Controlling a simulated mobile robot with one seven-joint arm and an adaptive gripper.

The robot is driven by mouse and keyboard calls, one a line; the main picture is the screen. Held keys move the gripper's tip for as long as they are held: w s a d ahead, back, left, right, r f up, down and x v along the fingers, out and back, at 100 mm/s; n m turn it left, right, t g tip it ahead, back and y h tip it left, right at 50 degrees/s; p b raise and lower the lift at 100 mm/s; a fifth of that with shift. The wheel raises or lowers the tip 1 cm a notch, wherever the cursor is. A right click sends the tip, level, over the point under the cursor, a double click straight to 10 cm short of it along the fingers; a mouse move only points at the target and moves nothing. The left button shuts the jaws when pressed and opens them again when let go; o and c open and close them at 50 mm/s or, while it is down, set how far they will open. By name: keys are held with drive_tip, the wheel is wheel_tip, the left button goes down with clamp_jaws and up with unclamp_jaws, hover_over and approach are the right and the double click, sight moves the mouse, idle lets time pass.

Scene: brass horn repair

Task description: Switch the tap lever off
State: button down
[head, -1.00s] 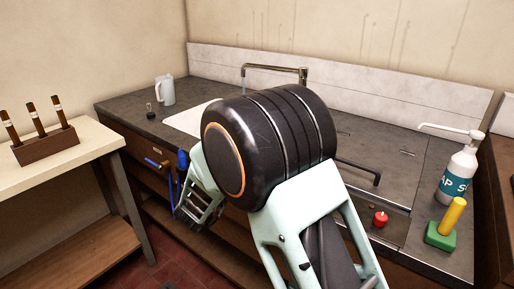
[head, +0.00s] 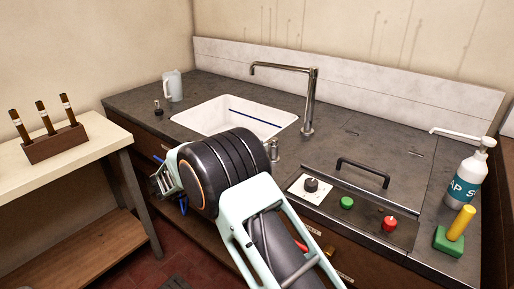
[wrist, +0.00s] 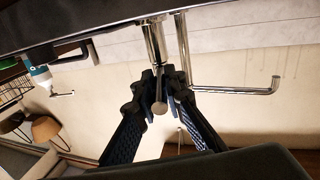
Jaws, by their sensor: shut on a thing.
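The chrome tap stands behind the sink in the head view, with its upright post (head: 310,100) and long spout (head: 280,68) reaching left over the basin. A short metal fitting (head: 273,150) shows at the basin's front right, partly behind my arm. In the wrist view the tap (wrist: 183,45) hangs inverted beside a second chrome post (wrist: 154,42). The tap lever (wrist: 159,105), a short metal rod, lies between the fingertips. My gripper (wrist: 157,88) is shut on it. No water stream is visible at the spout.
The white sink (head: 205,118) is set in a dark worktop. Right of my arm are a control panel with a black knob (head: 311,185), green button (head: 347,203) and red button (head: 389,224), and a black handle (head: 362,170). A soap bottle (head: 465,178) stands far right.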

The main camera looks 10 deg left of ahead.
drive_tip(key=shift+w+r, duration=0.1)
drive_tip(key=shift+r, duration=0.05)
drive_tip(key=c, duration=2)
unclamp_jaws()
drive_tip(key=v, duration=1.2)
drive_tip(key=shift+w, duration=0.1)
